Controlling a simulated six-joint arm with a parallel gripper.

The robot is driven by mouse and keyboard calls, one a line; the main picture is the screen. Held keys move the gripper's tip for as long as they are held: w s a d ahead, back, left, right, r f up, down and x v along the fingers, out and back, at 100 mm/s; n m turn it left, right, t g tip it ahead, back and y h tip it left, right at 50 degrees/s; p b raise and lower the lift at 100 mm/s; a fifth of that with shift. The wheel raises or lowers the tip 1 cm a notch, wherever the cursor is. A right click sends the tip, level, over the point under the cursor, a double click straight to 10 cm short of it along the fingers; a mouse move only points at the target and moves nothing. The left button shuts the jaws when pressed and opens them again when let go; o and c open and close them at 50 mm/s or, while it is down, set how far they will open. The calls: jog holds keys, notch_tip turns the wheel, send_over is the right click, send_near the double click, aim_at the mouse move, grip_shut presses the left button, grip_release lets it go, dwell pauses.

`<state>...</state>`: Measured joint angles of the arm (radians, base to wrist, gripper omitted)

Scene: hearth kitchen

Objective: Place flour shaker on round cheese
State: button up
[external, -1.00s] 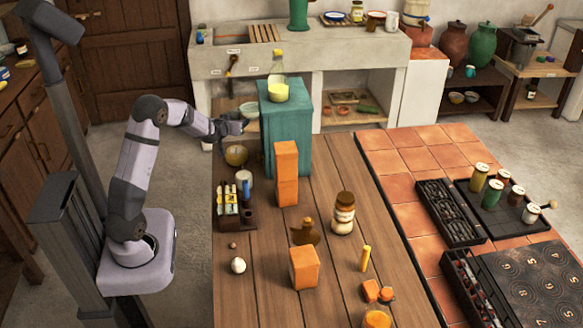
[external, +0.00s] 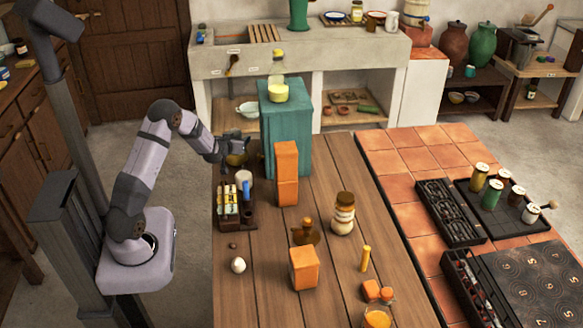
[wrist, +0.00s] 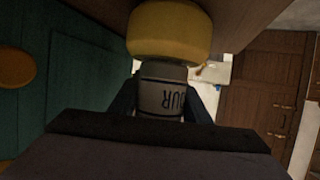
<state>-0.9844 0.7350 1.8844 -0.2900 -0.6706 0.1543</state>
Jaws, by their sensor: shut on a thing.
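My gripper (external: 234,147) is over the far left part of the wooden table and is shut on the flour shaker. In the wrist view the flour shaker (wrist: 165,92) is a pale grey cylinder between the jaws, with upside-down lettering. The round cheese (wrist: 168,35) is a yellow, rounded disc at the shaker's lower end; that view is inverted. In the external view the cheese (external: 236,160) is partly covered by my gripper, and the shaker is mostly hidden there. The two look in line and very close; I cannot tell whether they touch.
A tall teal block (external: 286,130) bearing a glass bottle (external: 278,92) stands right of my gripper. An orange block stack (external: 287,173), a white mug (external: 244,178) and a caddy (external: 235,216) are near.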

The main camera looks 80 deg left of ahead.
jog(key=shift+f, duration=0.15)
jog(key=o, duration=1.1)
jog(key=shift+r, duration=0.25)
jog(key=b+v, duration=0.1)
jog(key=v, duration=1.1)
jog(key=shift+w, duration=0.15)
